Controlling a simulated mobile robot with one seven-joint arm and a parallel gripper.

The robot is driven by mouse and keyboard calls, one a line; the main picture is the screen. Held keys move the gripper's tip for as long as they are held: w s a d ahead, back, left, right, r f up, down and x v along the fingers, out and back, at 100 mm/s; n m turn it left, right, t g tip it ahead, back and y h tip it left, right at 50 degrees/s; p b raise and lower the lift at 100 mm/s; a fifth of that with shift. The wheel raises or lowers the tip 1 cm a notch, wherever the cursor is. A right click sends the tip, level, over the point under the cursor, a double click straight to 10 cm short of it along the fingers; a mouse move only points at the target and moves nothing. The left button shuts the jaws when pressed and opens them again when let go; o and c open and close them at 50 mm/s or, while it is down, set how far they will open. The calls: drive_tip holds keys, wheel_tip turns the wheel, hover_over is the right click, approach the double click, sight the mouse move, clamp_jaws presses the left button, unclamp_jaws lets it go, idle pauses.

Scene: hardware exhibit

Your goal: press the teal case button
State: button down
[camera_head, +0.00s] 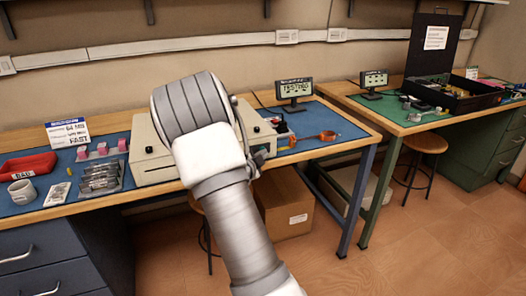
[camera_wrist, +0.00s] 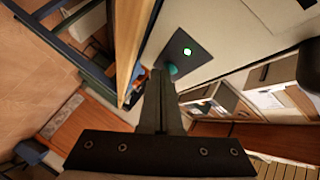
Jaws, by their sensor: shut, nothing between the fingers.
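The teal button (camera_wrist: 172,69) shows in the wrist view as a small rounded piece at the lower edge of a dark plate (camera_wrist: 180,43). A green light (camera_wrist: 187,52) glows on that plate. My gripper (camera_wrist: 160,74) is shut and empty, with its tips right beside the button. I cannot tell whether they touch it. The plate sits on a pale surface. In the head view a cream case (camera_head: 150,155) stands on the blue-topped bench, partly behind my arm. The button is not discernible there.
Left of the case are a metal rack (camera_head: 98,178), a grey mug (camera_head: 22,191) and a red tray (camera_head: 27,165). A cardboard box (camera_head: 285,205) and stools stand below.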

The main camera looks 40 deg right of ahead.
idle(0.3)
drive_tip(key=shift+s+a+b, duration=0.2)
drive_tip(key=shift+s+b, duration=0.2)
drive_tip(key=shift+s, duration=0.4)
drive_tip(key=shift+s, duration=0.1)
drive_tip(key=s+b, duration=0.1)
drive_tip(key=s, duration=0.1)
drive_tip(key=s+a, duration=0.1)
drive_tip(key=s, duration=0.1)
drive_tip(key=shift+s+a+b, duration=0.1)
drive_tip(key=shift+s+b, duration=0.25)
drive_tip(key=shift+b, duration=0.05)
idle(0.4)
